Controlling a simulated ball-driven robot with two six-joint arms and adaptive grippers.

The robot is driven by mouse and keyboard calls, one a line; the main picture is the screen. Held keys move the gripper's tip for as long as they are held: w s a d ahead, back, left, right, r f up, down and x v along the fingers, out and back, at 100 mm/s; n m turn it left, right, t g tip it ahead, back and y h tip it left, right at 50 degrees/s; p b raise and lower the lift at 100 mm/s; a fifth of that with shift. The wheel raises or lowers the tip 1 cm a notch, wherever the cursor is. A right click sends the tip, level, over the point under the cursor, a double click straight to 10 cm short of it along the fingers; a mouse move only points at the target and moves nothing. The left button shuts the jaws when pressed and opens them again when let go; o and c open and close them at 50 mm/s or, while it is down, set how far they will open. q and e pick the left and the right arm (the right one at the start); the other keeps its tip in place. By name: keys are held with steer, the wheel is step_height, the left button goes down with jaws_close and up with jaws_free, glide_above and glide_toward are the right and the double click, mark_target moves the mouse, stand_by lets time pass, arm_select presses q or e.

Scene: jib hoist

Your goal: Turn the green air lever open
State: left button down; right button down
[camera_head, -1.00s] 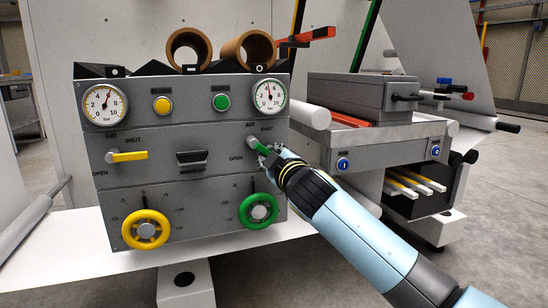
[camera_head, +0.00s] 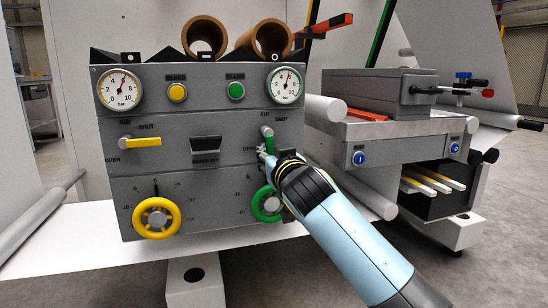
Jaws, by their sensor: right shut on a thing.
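The green air lever (camera_head: 269,140) is on the right side of the grey control panel (camera_head: 235,133), below the right gauge. Its handle hangs nearly straight down from its pivot, leaning slightly to the lower right. My right gripper (camera_head: 268,151) is shut on the lower end of the lever, and its fingers partly hide that end. The OPEN label beside the lever is partly covered by the gripper. The SHUT label shows to the upper right of the pivot. My left gripper is not in view.
A yellow lever (camera_head: 143,142) points right on the panel's left side. A yellow handwheel (camera_head: 157,218) sits below it. A green handwheel (camera_head: 262,204) is just below my right gripper, partly covered. Two gauges, a yellow button (camera_head: 177,92) and a green button (camera_head: 236,90) line the top.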

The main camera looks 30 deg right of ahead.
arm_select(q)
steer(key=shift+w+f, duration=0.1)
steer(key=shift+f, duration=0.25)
arm_select(e)
steer(key=shift+a+f+m, duration=0.2)
steer(key=shift+f+m, duration=0.1)
steer(key=shift+m, duration=0.2)
steer(key=c, duration=1.3)
jaws_free()
steer(key=shift+r, duration=0.2)
steer(key=v, duration=1.2)
